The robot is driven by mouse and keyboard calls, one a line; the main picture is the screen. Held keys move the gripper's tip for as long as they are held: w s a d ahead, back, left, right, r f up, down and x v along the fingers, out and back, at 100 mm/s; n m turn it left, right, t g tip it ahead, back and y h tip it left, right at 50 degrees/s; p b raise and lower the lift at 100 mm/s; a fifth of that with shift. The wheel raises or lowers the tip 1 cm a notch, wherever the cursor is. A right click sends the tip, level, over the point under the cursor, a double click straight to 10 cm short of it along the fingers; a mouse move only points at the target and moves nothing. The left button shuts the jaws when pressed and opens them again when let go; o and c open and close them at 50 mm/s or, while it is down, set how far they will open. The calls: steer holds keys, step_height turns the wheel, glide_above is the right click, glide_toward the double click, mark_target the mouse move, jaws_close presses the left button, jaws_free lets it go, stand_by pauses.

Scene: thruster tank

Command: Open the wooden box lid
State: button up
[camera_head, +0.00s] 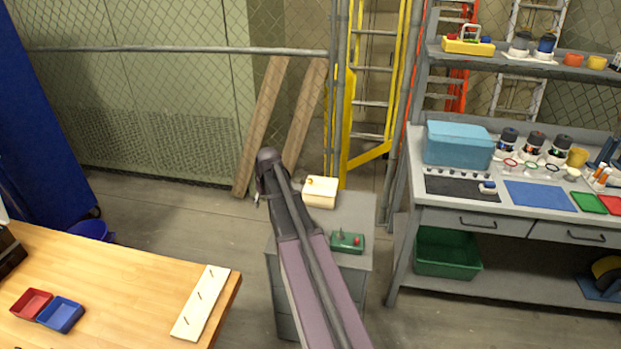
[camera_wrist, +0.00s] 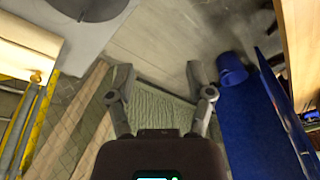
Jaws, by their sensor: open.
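A small cream wooden box (camera_head: 321,194) sits at the back of a grey cabinet top. Its pale lid looks shut, and a small yellow knob shows near its left edge. My arm reaches up in front of the cabinet, and its end is just left of the box in the head view. In the wrist view my gripper (camera_wrist: 158,76) is open, with nothing between its two fingers.
A workbench (camera_head: 480,213) stands to the right, and a wooden table (camera_head: 130,290) to the left. Bare floor lies between table and cabinet.

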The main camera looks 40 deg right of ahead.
steer(key=w+d+r, duration=0.1)
steer(key=w+d, duration=0.1)
steer(key=d, duration=0.5)
steer(key=w+d, duration=0.3)
steer(key=d, duration=0.4)
steer(key=t+h+p, duration=0.1)
steer(key=t, duration=0.1)
glide_toward(311, 180)
steer(key=v, duration=0.5)
steer(key=shift+w+d+m, duration=0.15)
steer(key=shift+w+m, duration=0.1)
steer(key=shift+m, duration=0.05)
steer(key=shift+f, duration=0.1)
steer(key=b+x, duration=1.2)
steer(key=x, duration=0.1)
steer(key=shift+f+b, duration=0.25)
steer(key=shift+b, duration=0.05)
steer(key=shift+c, duration=0.2)
jaws_close()
